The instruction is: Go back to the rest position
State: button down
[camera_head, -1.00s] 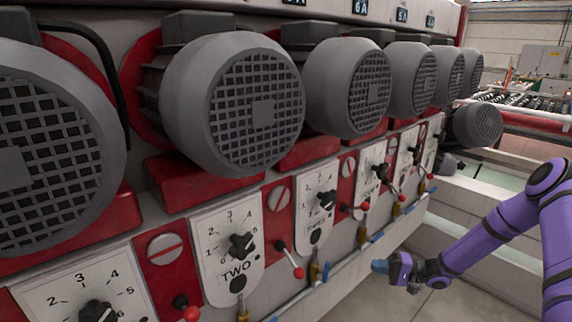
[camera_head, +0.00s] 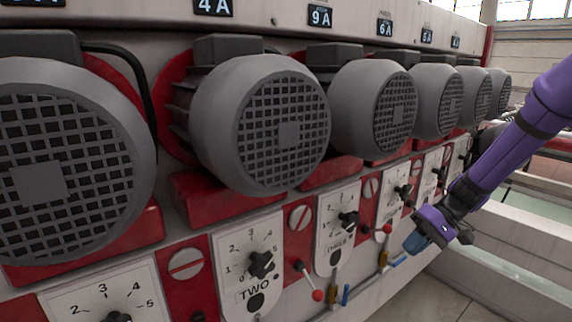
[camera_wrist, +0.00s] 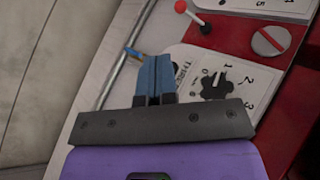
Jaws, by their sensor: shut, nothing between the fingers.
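My gripper (camera_head: 414,243) shows at the right of the head view, at the end of my purple arm, in front of the lower row of dial panels. Its blue fingers are together and hold nothing. In the wrist view the shut fingers (camera_wrist: 153,78) overlap the edge of the panel marked THREE (camera_wrist: 257,90), beside its black knob (camera_wrist: 215,84). Whether the fingertips touch the machine cannot be told. The panel marked THREE also shows in the head view (camera_head: 334,240), to the left of my gripper.
Large grey motors (camera_head: 262,125) jut out above the panels. The panel marked TWO (camera_head: 250,250) has a black knob, and a red-tipped lever (camera_head: 317,295) stands beside it. Yellow and blue valves (camera_head: 384,258) line the lower pipe. Open floor (camera_head: 440,300) lies at the bottom right.

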jog(key=s+r+t+h, duration=0.7)
jog(key=s+r+h, duration=0.2)
jog(key=s+r, duration=1.2)
jog(key=shift+s+d+r+m, duration=0.2)
jog(key=shift+s+m, duration=0.2)
jog(key=shift+s, duration=1.85)
